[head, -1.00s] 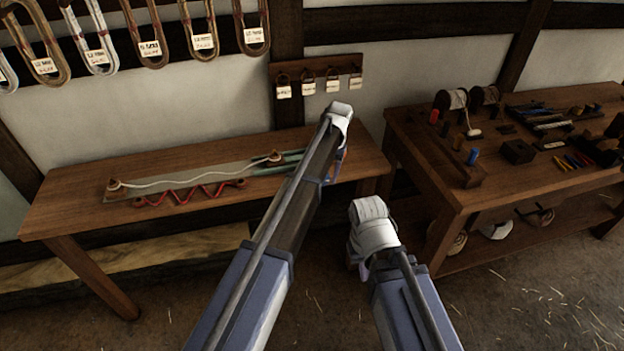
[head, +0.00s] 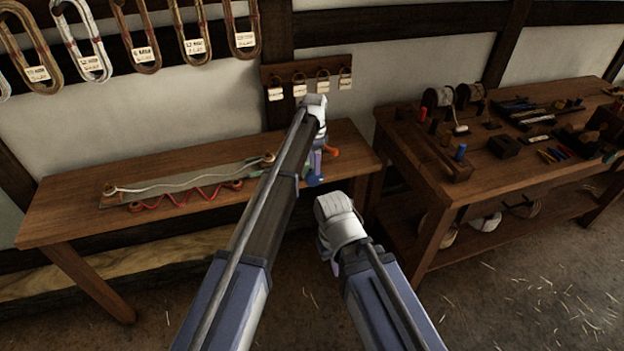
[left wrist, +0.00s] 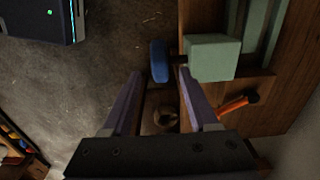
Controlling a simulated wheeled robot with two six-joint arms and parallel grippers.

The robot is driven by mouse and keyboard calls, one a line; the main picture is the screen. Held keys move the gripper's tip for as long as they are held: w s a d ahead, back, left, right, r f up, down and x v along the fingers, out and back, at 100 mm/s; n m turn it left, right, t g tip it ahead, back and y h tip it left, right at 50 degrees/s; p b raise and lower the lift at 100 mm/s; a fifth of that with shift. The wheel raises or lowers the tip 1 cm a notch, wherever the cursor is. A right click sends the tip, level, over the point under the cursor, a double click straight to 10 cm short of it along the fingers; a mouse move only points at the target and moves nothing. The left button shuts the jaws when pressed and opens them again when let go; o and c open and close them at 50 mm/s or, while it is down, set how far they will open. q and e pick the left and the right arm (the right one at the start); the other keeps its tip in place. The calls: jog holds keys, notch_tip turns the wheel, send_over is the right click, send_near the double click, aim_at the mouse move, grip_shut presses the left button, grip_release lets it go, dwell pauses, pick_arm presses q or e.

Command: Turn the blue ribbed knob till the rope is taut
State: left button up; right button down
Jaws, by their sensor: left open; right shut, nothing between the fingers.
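The blue knob (left wrist: 158,62) sits at the end of a pale green block (left wrist: 212,57) in the left wrist view. It also shows in the head view (head: 315,180), low at the bench's front edge. My left gripper (left wrist: 160,73) is open, its purple fingertips on either side of the knob or just short of it; I see no clear contact. In the head view my left gripper (head: 316,163) is partly hidden by its arm. The white rope (head: 190,180) lies in loose waves along a board (head: 160,194). My right gripper (head: 335,266) is shut and empty, mostly hidden behind its wrist.
A red zigzag piece (head: 185,197) lies along the board's front. The right bench (head: 420,165) carries spools and tools. Open floor lies in front.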

aim_at(314, 178)
pick_arm(q)
jog(key=shift+f+b, duration=3.8)
jog(key=shift+f, duration=0.1)
grip_shut()
